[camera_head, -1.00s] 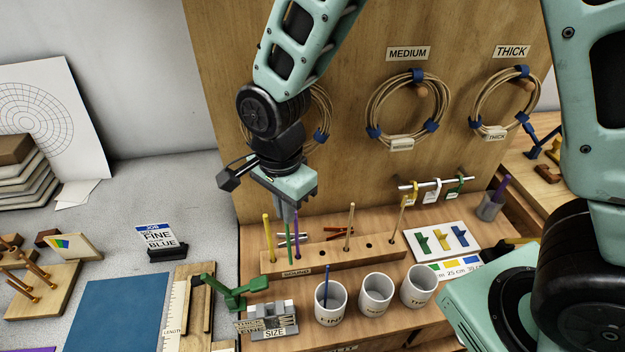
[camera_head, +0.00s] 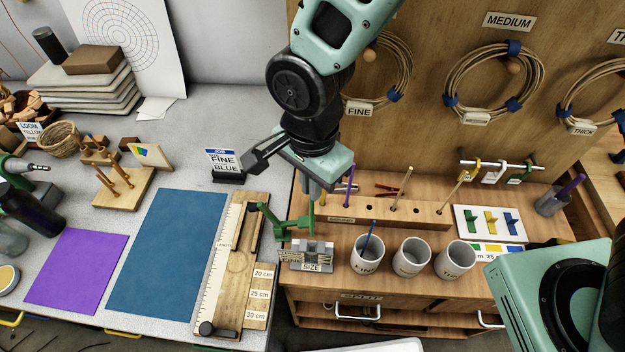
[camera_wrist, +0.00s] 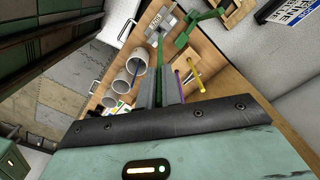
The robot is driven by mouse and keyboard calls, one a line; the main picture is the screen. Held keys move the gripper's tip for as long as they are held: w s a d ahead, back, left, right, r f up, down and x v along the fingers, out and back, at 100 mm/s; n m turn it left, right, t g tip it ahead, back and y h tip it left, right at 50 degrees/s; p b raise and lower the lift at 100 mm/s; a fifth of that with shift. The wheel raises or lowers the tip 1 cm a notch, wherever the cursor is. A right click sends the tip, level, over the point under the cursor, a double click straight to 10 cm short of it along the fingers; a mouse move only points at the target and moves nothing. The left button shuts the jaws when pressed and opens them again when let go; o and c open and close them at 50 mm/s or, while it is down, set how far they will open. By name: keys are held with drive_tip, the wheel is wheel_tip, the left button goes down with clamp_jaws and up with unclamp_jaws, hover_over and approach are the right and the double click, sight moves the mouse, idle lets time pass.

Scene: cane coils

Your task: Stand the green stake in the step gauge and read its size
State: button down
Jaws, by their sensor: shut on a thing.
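My gripper (camera_head: 312,192) is shut on the green stake (camera_wrist: 160,52), which points down from between its fingers. In the wrist view my gripper (camera_wrist: 160,78) shows the stake's free length reaching toward the step gauge.
The green tool (camera_head: 283,226) lies close to the gauge's left. Three cups, the first (camera_head: 367,256) holding a blue stake (camera_head: 369,235), stand to the right. Behind is the stake rack (camera_head: 425,214) with a purple stake (camera_head: 349,190). A length board (camera_head: 210,285) lies left.

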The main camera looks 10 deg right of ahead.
wheel_tip(320, 180, down, 6)
drive_tip(key=b, duration=0.5)
drive_tip(key=shift+f, duration=0.4)
idle(0.8)
drive_tip(key=shift+f+b, duration=2.3)
drive_tip(key=shift+f, duration=0.7)
drive_tip(key=c, duration=1.5)
unclamp_jaws()
drive_tip(key=shift+r, duration=0.1)
drive_tip(key=shift+r, duration=0.1)
wheel_tip(320, 180, up, 17)
drive_tip(key=shift+r+b, duration=0.15)
drive_tip(key=shift+b, duration=1)
